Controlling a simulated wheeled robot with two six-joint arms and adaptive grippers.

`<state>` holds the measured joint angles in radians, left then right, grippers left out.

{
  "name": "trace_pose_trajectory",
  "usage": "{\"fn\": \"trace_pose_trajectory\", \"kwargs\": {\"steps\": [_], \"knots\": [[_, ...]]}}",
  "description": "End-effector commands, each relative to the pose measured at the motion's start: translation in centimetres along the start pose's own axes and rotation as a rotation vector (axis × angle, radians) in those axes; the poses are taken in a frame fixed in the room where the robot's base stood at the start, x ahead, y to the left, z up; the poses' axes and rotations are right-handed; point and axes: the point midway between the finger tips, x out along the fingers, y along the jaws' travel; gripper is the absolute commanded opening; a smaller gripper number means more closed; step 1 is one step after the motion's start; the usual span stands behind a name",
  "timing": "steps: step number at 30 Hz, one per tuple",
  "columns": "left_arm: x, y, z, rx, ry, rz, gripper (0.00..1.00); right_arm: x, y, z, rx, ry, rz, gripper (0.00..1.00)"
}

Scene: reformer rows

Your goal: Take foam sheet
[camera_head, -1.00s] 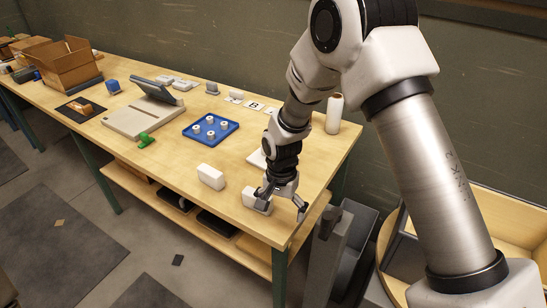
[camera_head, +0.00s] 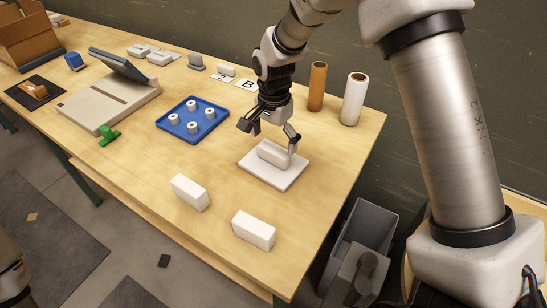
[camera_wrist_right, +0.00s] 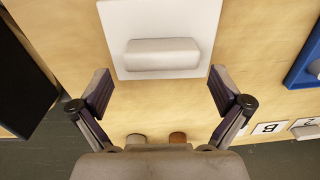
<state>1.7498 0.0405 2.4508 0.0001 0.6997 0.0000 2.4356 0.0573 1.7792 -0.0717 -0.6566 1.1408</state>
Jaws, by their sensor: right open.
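A thin white square sheet (camera_head: 259,177), which looks like the foam sheet, lies flat on the wooden table. A white rounded block (camera_head: 274,153) rests on top of it. My right gripper (camera_head: 269,135) is open and empty above the sheet's back part, its fingers spread wide. In the right wrist view the sheet (camera_wrist_right: 163,25) and the block (camera_wrist_right: 162,54) lie ahead of the open fingers (camera_wrist_right: 160,88), apart from them. My left gripper is not in view.
Two white blocks (camera_head: 189,192) (camera_head: 253,230) stand near the table's front edge. A blue tray (camera_head: 192,120) with white rings is left of the sheet. An orange roll (camera_head: 317,87) and a white roll (camera_head: 354,99) stand upright behind. Grey bins (camera_head: 361,240) are beside the table.

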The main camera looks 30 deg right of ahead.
Motion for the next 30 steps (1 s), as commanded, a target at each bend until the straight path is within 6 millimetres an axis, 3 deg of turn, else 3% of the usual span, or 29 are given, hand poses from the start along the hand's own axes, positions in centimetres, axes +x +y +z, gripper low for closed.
{"fn": "trace_pose_trajectory", "kwargs": {"steps": [4,8,13,16,26,30], "knots": [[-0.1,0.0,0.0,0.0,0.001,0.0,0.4,2.9,0.2,0.2,0.0,-0.002,0.004,1.0],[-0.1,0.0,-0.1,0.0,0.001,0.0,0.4,4.0,0.1,0.2,0.0,-0.001,0.001,1.0],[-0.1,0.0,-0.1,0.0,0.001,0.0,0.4,4.0,0.1,0.2,0.0,0.0,0.0,1.0],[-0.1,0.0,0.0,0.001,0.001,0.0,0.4,4.0,0.1,0.2,0.0,0.0,0.0,0.66],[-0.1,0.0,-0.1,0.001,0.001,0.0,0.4,4.0,0.1,0.2,0.0,0.0,0.0,0.65],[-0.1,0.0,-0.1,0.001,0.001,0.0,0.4,2.7,0.1,0.2,0.0,0.001,-0.002,0.65]]}}
